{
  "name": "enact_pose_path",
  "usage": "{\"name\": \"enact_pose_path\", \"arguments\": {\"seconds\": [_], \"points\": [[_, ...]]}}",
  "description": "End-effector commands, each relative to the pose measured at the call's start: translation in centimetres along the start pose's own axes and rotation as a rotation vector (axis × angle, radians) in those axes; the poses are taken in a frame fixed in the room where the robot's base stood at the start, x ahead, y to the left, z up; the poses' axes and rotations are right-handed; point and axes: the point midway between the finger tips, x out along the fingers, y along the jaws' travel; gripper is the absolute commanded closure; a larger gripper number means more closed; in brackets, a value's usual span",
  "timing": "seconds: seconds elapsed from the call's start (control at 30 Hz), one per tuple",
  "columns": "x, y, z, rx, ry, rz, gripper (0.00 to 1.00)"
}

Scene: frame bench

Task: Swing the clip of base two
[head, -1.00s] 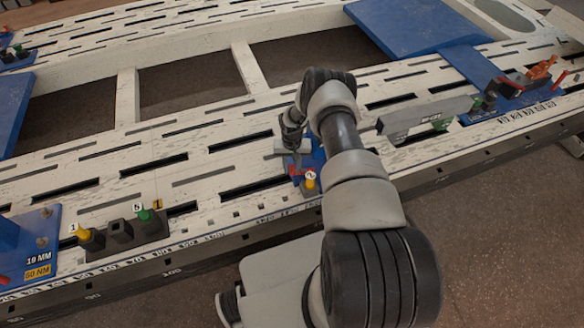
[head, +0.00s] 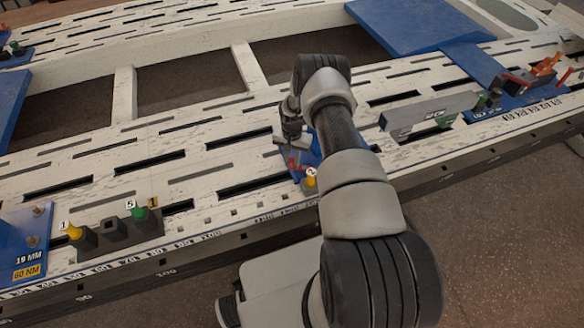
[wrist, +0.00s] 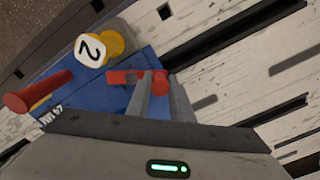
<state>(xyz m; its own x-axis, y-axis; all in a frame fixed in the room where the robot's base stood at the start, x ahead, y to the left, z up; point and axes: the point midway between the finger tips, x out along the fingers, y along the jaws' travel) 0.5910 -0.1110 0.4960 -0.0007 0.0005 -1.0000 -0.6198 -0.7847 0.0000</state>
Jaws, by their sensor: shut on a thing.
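Base two is a small blue base (head: 314,154) on the slotted bench, partly hidden by my arm in the head view. Its yellow knob (wrist: 118,37) carries a white tag marked 2 in the wrist view. The knob also shows in the head view (head: 310,179). A red clip (wrist: 124,77) lies across the blue base in the wrist view. My gripper (wrist: 158,84) is shut on the clip, with red showing on both sides of the fingers. A thicker red lever (wrist: 38,95) lies to the left, apart from the fingers.
A dark block with yellow and green knobs (head: 113,236) stands at the left of the bench, beside a blue plate (head: 22,250). A grey bar (head: 428,113) and another blue base with red and orange parts (head: 520,82) are at the right. Long slots run along the bench.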

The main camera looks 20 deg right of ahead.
Motion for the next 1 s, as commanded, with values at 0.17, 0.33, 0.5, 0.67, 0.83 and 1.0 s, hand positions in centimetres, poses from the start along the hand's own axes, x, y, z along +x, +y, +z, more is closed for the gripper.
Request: {"name": "enact_pose_path", "arguments": {"seconds": [0.17,0.33,0.5,0.67,0.83,1.0], "points": [[0.6,-0.1,-1.0,0.165,0.004,0.000,1.00],[0.6,0.0,-1.8,0.327,0.005,0.000,1.00],[0.4,0.2,-2.5,0.490,0.005,-0.001,1.00],[0.2,0.4,-3.2,0.638,0.004,-0.002,1.00],[0.1,0.8,-3.7,0.777,0.003,0.000,1.00],[0.0,1.1,-4.1,0.888,0.004,-0.001,1.00]]}}
